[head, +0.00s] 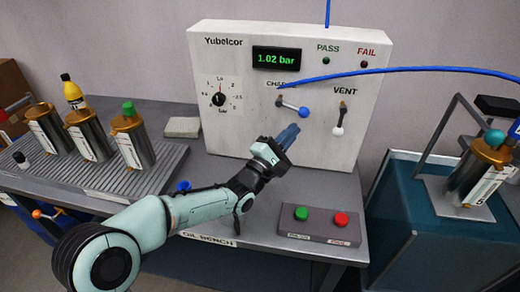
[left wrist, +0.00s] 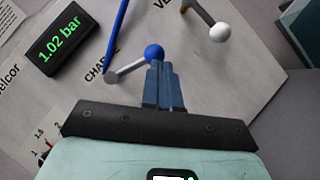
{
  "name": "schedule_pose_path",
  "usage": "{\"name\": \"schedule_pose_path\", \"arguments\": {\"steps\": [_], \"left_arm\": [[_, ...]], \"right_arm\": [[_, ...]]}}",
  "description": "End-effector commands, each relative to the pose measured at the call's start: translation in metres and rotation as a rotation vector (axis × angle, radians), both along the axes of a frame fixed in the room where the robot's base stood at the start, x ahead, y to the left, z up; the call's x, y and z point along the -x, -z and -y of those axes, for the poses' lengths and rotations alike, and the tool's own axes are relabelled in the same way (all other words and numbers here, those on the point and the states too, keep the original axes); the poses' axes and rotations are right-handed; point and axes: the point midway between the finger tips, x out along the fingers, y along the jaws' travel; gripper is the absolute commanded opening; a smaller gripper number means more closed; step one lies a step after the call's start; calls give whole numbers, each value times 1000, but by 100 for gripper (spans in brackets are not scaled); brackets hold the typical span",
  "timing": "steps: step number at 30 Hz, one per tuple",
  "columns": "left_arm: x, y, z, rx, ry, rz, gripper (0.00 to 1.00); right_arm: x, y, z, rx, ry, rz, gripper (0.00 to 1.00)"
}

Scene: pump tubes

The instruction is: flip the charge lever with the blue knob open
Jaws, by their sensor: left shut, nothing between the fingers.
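The charge lever with the blue knob (head: 303,111) is on the front of the white Yubelcor panel (head: 235,130), under the partly hidden CHARGE label. It slopes down to the right from its pivot. My left gripper (head: 290,131) is shut and empty, just below and left of the knob in the head view. In the left wrist view the blue fingertips (left wrist: 158,68) point at the blue knob (left wrist: 153,52) and overlap its lower edge; I cannot tell whether they touch it. My right gripper is not in view.
The vent lever with a white knob (head: 338,130) hangs down to the right. A blue hose (head: 420,69) crosses in front of the panel. A button box (head: 320,224) sits at the bench's front right. Several metal canisters (head: 133,145) stand on the ribbed rack at left.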

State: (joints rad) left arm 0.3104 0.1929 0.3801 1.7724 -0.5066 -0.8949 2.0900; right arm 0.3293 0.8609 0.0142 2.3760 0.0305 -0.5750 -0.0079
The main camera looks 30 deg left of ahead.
Motion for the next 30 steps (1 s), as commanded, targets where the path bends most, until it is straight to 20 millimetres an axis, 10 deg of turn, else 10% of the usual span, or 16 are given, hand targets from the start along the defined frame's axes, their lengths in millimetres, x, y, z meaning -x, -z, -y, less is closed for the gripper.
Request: {"name": "schedule_pose_path", "arguments": {"steps": [15, 30], "left_arm": [[105, -2, -27, -2, -2, 1, 0], [116, -1, -30, -1, -1, 1, 0]], "right_arm": [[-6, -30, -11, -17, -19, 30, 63], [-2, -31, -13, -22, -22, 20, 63]]}}
